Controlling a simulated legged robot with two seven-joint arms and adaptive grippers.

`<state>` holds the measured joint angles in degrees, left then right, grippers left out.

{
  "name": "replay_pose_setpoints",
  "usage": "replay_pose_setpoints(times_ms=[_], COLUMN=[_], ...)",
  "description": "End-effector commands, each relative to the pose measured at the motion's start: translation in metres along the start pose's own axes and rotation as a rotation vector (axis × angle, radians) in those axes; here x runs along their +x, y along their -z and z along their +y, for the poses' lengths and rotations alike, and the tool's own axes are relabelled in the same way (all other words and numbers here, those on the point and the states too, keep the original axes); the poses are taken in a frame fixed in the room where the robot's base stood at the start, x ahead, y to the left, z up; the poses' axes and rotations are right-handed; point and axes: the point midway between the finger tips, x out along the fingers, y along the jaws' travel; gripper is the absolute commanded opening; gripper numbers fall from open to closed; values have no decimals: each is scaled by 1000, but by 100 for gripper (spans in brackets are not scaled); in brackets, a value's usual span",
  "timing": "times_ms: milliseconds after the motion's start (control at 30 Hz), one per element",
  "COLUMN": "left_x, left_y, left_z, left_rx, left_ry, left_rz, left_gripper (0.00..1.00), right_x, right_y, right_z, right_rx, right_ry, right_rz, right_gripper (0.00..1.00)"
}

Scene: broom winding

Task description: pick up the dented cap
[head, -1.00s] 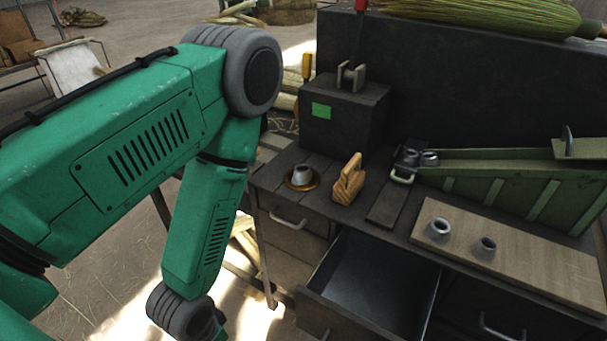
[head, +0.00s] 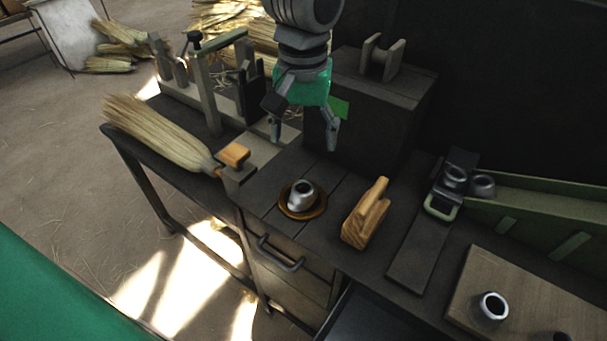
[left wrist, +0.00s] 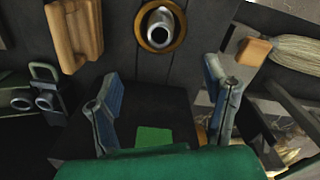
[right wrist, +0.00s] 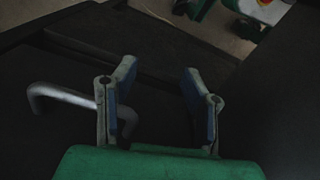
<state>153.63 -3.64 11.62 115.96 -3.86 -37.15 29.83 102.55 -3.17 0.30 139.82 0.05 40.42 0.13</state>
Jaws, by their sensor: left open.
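A grey metal cap (head: 302,193) sits in a round amber dish (head: 288,209) on the dark bench; I cannot make out a dent for sure. The cap also shows in the left wrist view (left wrist: 160,27), in the dish (left wrist: 147,42) at the top. My left gripper (head: 303,133) is open and empty, fingers pointing down, above the bench behind the dish and apart from it. Its spread fingers also show in the left wrist view (left wrist: 163,90). My right gripper (right wrist: 158,75) is open and empty near a metal drawer handle (right wrist: 75,98).
A wooden block (head: 365,215) stands right of the dish. Other caps lie by the green tray (head: 520,207), and one (head: 493,306) is on the wooden board (head: 470,288). A dark box (head: 395,110) stands behind; a broom (head: 165,135) lies at left.

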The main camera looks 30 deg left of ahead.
Motion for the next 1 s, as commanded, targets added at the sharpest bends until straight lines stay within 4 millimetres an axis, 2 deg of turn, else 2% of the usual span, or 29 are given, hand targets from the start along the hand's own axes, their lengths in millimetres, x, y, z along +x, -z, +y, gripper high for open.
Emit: replay_pose_setpoints(times_ms=[300, 400, 667, 1000], left_x=[62, 77, 91, 136], left_y=[2, 3, 3, 5], left_z=[-5, -7, -5, -5], left_rx=[1, 0, 0, 2], left_ry=[-2, -5, -3, -1], left_rz=[-12, -11, -8, -8], left_gripper=[68, 68, 68, 68], right_x=[14, 16, 19, 31], right_y=[-2, -2, -2, -2], right_z=[0, 0, 0, 0], right_rx=[1, 1, 0, 1], right_ry=[-1, -1, 0, -1], right_rz=[-3, -2, -1, -1], right_gripper=[40, 40, 40, 40])
